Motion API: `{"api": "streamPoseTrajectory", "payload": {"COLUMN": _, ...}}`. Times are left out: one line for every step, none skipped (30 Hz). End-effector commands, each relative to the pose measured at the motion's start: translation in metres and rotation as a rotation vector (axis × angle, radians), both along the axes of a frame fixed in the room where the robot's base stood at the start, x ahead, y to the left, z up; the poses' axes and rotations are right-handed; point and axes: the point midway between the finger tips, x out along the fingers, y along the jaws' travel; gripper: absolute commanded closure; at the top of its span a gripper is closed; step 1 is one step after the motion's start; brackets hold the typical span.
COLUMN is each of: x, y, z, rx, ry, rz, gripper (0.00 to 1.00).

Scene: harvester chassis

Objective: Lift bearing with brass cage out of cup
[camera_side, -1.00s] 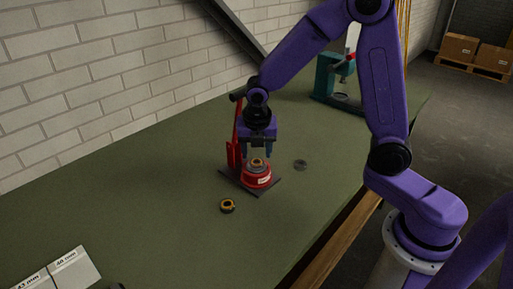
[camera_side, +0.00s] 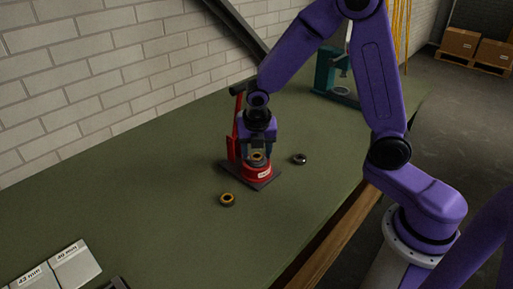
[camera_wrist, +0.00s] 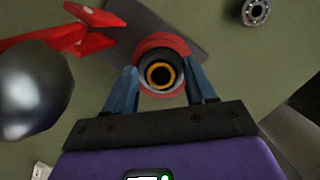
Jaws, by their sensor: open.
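The red cup (camera_side: 256,178) stands on a dark base plate; its red rim also shows in the wrist view (camera_wrist: 158,42). The bearing with brass cage (camera_side: 257,158) sits in it, seen in the wrist view as a ring with a yellow-orange inner circle (camera_wrist: 160,62). My gripper (camera_side: 257,153) is directly above the cup, pointing down. In the wrist view my open fingers (camera_wrist: 163,88) stand on the left and right of the bearing, with visible space between them and the ring. Whether a finger touches the cup's rim I cannot tell.
A yellow-and-black bearing (camera_side: 227,200) lies on the green bench in front. A grey bearing (camera_side: 299,159) lies right of the cup. A red lever (camera_side: 237,125) rises behind left. A teal press (camera_side: 333,75) stands farther back. White labelled boxes (camera_side: 75,266) are front left.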

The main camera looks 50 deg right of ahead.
Motion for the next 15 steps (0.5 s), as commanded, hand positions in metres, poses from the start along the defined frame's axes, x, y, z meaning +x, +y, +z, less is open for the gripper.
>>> {"api": "streamPoseTrajectory", "payload": {"x": -0.0002, "y": -0.0001, "z": -0.0014, "rx": -0.001, "ry": 0.001, "rz": 0.0, "gripper": 0.45}}
{"api": "streamPoseTrajectory", "payload": {"x": -0.0002, "y": -0.0001, "z": -0.002, "rx": -0.001, "ry": 0.001, "rz": 0.0, "gripper": 0.45}}
{"api": "streamPoseTrajectory", "payload": {"x": -0.0001, "y": -0.0001, "z": -0.0028, "rx": -0.001, "ry": 0.001, "rz": 0.001, "gripper": 0.45}}
{"api": "streamPoseTrajectory", "payload": {"x": -0.0001, "y": 0.0, "z": -0.0034, "rx": -0.001, "ry": 0.001, "rz": 0.001, "gripper": 0.45}}
{"api": "streamPoseTrajectory", "payload": {"x": -0.0001, "y": -0.0001, "z": -0.0041, "rx": -0.001, "ry": 0.001, "rz": 0.001, "gripper": 0.45}}
{"api": "streamPoseTrajectory", "payload": {"x": 0.0, "y": 0.0, "z": -0.0049, "rx": -0.001, "ry": 0.001, "rz": 0.002, "gripper": 0.45}}
{"api": "streamPoseTrajectory", "payload": {"x": 0.0, "y": 0.0, "z": -0.0057, "rx": -0.001, "ry": 0.001, "rz": 0.002, "gripper": 0.45}}
{"api": "streamPoseTrajectory", "payload": {"x": 0.0, "y": 0.0, "z": -0.0064, "rx": -0.001, "ry": 0.001, "rz": 0.002, "gripper": 0.45}}
{"api": "streamPoseTrajectory", "payload": {"x": 0.0001, "y": -0.0001, "z": -0.0065, "rx": 0.0, "ry": 0.0, "rz": 0.002, "gripper": 0.45}}
{"api": "streamPoseTrajectory", "payload": {"x": 0.0001, "y": 0.0, "z": -0.0064, "rx": 0.0, "ry": 0.0, "rz": 0.001, "gripper": 0.45}}
{"api": "streamPoseTrajectory", "payload": {"x": 0.0001, "y": 0.0, "z": -0.0063, "rx": 0.0, "ry": 0.0, "rz": 0.001, "gripper": 0.45}}
{"api": "streamPoseTrajectory", "payload": {"x": 0.0001, "y": 0.0, "z": -0.0061, "rx": 0.0, "ry": 0.0, "rz": 0.001, "gripper": 0.45}}
{"api": "streamPoseTrajectory", "payload": {"x": 0.0001, "y": 0.0, "z": -0.006, "rx": 0.0, "ry": 0.0, "rz": 0.001, "gripper": 0.45}}
{"api": "streamPoseTrajectory", "payload": {"x": 0.0001, "y": 0.0, "z": -0.0058, "rx": 0.0, "ry": 0.0, "rz": 0.001, "gripper": 0.45}}
{"api": "streamPoseTrajectory", "payload": {"x": 0.0001, "y": 0.0, "z": -0.0056, "rx": 0.0, "ry": 0.0, "rz": 0.001, "gripper": 0.45}}
